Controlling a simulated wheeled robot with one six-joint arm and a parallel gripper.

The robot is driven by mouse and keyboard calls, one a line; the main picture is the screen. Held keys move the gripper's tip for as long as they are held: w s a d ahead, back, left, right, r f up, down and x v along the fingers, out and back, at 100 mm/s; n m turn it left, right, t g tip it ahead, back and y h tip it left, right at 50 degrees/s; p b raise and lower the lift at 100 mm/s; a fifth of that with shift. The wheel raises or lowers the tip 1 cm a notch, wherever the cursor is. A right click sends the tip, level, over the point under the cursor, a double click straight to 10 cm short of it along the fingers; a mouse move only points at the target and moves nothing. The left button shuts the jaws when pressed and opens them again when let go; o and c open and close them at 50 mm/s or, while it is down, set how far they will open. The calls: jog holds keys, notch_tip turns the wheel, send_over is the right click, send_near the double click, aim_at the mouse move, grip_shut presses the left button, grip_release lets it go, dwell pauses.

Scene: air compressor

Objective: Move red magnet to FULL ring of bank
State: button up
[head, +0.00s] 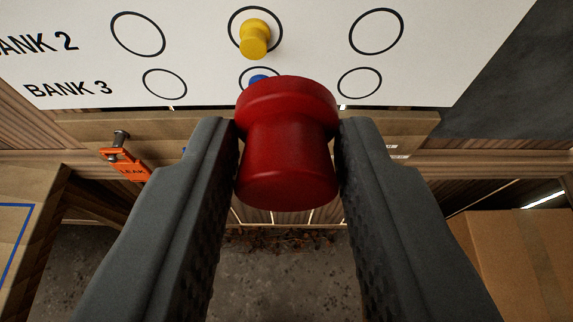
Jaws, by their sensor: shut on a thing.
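My gripper (288,150) is shut on the red magnet (287,155), with one dark finger on each side of it. The magnet is held in front of the lower part of the white board (205,75). On the board, the BANK 2 row has three black rings, with a yellow magnet (255,40) in the middle ring. The BANK 3 row below has three rings, and a blue magnet (258,79) in its middle ring is partly hidden behind the red magnet. The left and right rings of both rows are empty. No FULL heading and no other bank row are in view.
An orange LEAK tag (125,163) hangs from a peg below the board at left. A wooden ledge (400,125) runs under the board. A cardboard box (520,260) stands at lower right. A brown surface with a blue line (15,235) is at lower left.

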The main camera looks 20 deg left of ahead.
jog(key=w+d+f, duration=0.2)
jog(key=d, duration=0.7)
jog(key=shift+w+d+f, duration=0.25)
jog(key=shift+w+d, duration=0.05)
jog(key=shift+w, duration=0.05)
dwell(1.0)
jog(key=shift+w, duration=0.1)
jog(key=w+a, duration=0.2)
jog(key=w, duration=0.7)
jog(key=w+a, duration=0.3)
jog(key=w, duration=0.5)
jog(key=shift+w, duration=0.35)
dwell(2.2)
jog(key=shift+w+a, duration=0.1)
jog(key=shift+w, duration=0.05)
dwell(1.3)
